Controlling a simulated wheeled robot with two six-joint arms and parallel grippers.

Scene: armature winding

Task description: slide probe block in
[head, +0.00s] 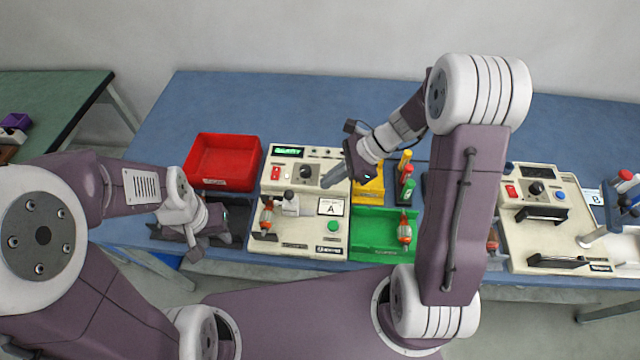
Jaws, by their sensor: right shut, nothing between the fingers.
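The probe block is probably the small pale grey block (291,204) on the front half of the cream tester marked A (290,242). An armature (266,216) with a copper-orange body stands just left of that block. A narrow gap seems to lie between them, but I cannot tell if they touch. My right gripper (328,182) is shut and empty above the tester, behind and right of the block. My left gripper (194,252) hangs left of the tester over a dark stand or tray; its fingertips are too small to read.
A red bin (223,161) stands behind left. A green tray (365,242) holding another armature (404,231) lies right of the tester, with a yellow holder (368,191) behind it. A second tester (546,240) is at the right. The back of the blue table (270,105) is clear.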

